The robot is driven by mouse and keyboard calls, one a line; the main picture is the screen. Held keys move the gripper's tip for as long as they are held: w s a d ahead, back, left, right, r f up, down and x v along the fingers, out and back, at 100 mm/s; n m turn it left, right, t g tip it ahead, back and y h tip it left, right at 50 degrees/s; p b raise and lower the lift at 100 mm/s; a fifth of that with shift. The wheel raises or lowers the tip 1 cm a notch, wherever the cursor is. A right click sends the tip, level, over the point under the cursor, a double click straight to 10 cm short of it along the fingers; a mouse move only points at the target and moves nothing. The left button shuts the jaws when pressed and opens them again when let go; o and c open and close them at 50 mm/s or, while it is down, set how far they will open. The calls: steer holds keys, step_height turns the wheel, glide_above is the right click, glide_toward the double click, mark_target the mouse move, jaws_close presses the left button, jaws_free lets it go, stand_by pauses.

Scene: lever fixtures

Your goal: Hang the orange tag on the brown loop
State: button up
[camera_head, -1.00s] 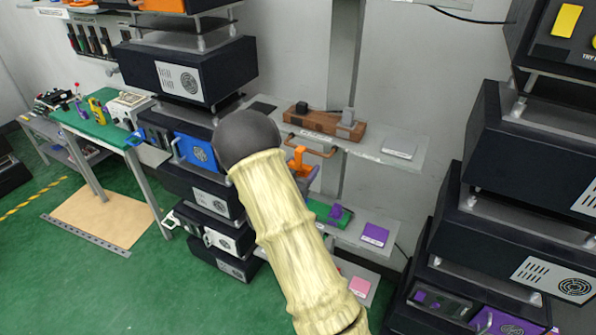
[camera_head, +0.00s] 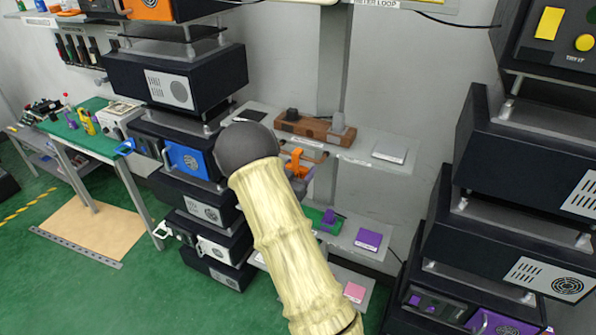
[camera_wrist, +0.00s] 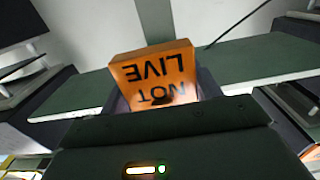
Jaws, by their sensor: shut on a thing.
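The orange tag (camera_head: 296,160) is in my gripper (camera_head: 304,174), just below the wall shelf in the head view. In the wrist view the tag (camera_wrist: 152,72) fills the space between my fingers (camera_wrist: 155,95) and shows "NOT LIVE" upside down. My arm and the tag hide part of the loop. I cannot tell whether the tag touches it. The loop is not clear in the wrist view.
A brown block (camera_head: 318,129) with dark and grey pieces stands on the shelf (camera_head: 355,152), with a pale plate (camera_head: 390,151) to its right. Lower shelves hold a purple block (camera_head: 369,239) and a pink one (camera_head: 354,292). Dark equipment stacks flank both sides.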

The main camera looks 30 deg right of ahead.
steer(key=o, duration=1.1)
steer(key=shift+c, duration=0.2)
steer(key=b+v, duration=0.6)
steer(key=v, duration=1.1)
steer(key=shift+s, duration=0.2)
steer(key=shift+w+a+f, duration=0.1)
steer(key=shift+a, duration=0.05)
